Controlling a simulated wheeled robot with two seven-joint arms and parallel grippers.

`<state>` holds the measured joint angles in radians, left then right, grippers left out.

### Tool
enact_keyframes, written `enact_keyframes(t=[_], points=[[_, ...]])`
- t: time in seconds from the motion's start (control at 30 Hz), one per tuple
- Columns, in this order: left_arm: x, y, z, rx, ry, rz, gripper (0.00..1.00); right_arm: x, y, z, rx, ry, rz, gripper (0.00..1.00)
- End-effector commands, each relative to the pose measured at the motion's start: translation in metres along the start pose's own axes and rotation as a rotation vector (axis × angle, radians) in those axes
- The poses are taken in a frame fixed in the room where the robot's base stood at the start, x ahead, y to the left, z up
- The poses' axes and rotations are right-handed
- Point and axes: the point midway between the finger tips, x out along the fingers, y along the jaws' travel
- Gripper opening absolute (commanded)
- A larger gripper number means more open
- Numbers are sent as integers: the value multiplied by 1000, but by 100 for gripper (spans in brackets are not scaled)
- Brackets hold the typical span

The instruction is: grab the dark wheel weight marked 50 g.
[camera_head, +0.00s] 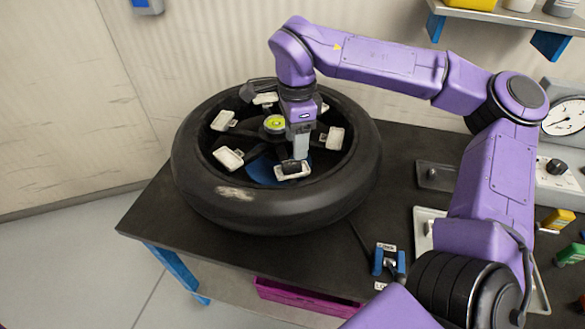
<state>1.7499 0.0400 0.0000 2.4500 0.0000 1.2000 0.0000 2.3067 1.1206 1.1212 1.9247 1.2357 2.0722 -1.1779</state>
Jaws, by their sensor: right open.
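A big black tyre (215,205) lies flat on the dark table, with several small white trays inside its ring. My right gripper (293,164) points down into the ring, at the near tray (307,172). It is open. A small dark piece (290,169) shows in that tray, right at the fingertips; I cannot tell whether they touch it. No 50 g marking is readable, so I cannot tell if this is the dark wheel weight. My left gripper is not in view.
Other white trays (229,158) sit around the ring, with a yellow-green round part (274,122) near its middle. A dial gauge (566,116) stands at the right.

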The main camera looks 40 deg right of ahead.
Motion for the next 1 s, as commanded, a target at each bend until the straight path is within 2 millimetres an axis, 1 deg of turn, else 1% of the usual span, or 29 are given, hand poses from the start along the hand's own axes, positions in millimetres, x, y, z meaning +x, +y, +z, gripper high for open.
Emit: enact_keyframes(t=[0.17, 0.3, 0.4, 0.63, 0.67, 0.7, 0.77, 0.8, 1.0], points=[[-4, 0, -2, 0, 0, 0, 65, 21, 0, 0, -1, 1, 4, 54], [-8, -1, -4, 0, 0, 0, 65, 48, -1, -1, 0, 1, 4, 54], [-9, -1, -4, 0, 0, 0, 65, 59, -1, -1, -1, -1, 2, 54], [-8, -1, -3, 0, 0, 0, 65, 62, -1, 0, -1, -2, -1, 54], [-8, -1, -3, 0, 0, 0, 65, 62, -1, 0, -1, -2, -1, 44], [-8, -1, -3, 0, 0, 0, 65, 62, -1, 0, -1, -2, -1, 31], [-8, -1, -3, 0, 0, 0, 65, 62, -1, 0, -1, -1, -1, 12], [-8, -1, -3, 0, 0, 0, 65, 62, -1, 0, -1, -1, -1, 0], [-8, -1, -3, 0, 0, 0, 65, 62, -1, -1, 0, -1, -1, 0]])
